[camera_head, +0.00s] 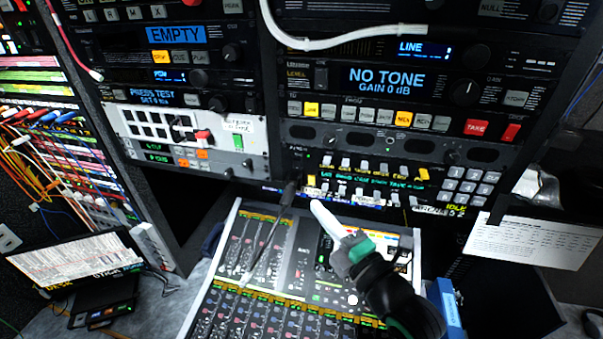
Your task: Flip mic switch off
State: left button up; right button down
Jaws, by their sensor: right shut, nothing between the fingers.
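A thin gooseneck microphone (265,240) rises in front of the mixing console, with its dark head (288,193) at the upper end. My right gripper (317,206) reaches in from the lower right. Its pale fingers are together and empty, pointing up and left, over the console's upper edge and just right of the microphone head in the picture. I cannot tell whether they touch anything. A black panel with rows of small switches (360,180) lies just above the fingertips. I cannot tell which control is the mic switch, or its position. My left gripper is not in view.
The mixing console (225,265) fills the lower middle. Rack units with lit displays (387,79) stand above, and a white cable (345,41) hangs across them. A paper sheet (530,238) hangs at the right. A keypad (468,187) sits at the panel's right end.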

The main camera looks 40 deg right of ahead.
jog(key=b, duration=0.2)
send_near(293, 162)
jog(key=a, duration=0.3)
jog(key=w+d, duration=0.1)
jog(key=w+d+p, duration=0.1)
jog(key=w, duration=0.1)
jog(key=w+d, duration=0.1)
jog(key=w, duration=0.1)
jog(key=shift+d+r+p, duration=0.1)
jog(key=shift+r+p, duration=0.2)
jog(key=shift+w+d, duration=0.35)
jog(key=shift+d, duration=0.15)
jog(key=shift+f, duration=0.1)
